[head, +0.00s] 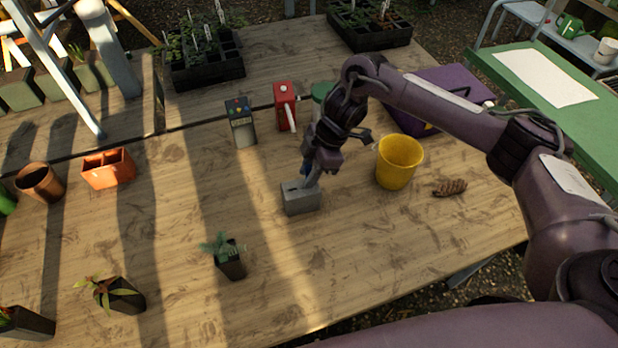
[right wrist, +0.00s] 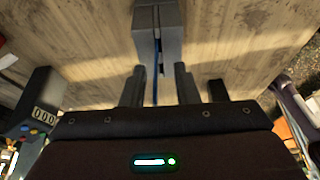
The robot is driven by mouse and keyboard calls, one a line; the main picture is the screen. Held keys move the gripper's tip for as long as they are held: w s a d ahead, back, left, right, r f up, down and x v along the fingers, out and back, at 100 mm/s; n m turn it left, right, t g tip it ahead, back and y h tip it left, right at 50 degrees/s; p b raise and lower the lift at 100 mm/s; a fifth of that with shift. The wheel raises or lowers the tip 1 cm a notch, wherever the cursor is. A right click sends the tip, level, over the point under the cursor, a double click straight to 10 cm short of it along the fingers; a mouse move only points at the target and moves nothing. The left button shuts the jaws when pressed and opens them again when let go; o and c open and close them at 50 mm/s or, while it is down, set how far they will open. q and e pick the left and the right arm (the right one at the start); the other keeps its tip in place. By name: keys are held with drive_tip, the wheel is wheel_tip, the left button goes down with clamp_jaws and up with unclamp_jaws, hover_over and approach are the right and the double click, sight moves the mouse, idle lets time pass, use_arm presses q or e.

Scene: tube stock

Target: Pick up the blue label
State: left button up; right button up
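The blue label (head: 304,171) stands upright at a small grey block (head: 302,202) on the wooden table, partly hidden by my gripper in the head view. In the right wrist view the label (right wrist: 156,72) shows edge-on as a thin blue strip by the slot of the grey block (right wrist: 158,22). My right gripper (head: 312,178) is just above the block, pointing down. In the right wrist view its fingers (right wrist: 158,87) are apart, one on each side of the label, with gaps on both sides. My left gripper is not in view.
A yellow bucket (head: 397,163) stands right of the block, with a brown brush-like thing (head: 450,187) beyond it. A small potted plant (head: 231,262) is front left. The table's front middle is clear.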

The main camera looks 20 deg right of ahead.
drive_tip(key=shift+f, duration=0.1)
drive_tip(key=shift+c, duration=0.3)
clamp_jaws()
drive_tip(key=shift+r, duration=0.5)
wheel_tip(320, 180, up, 19)
drive_tip(key=p, duration=0.1)
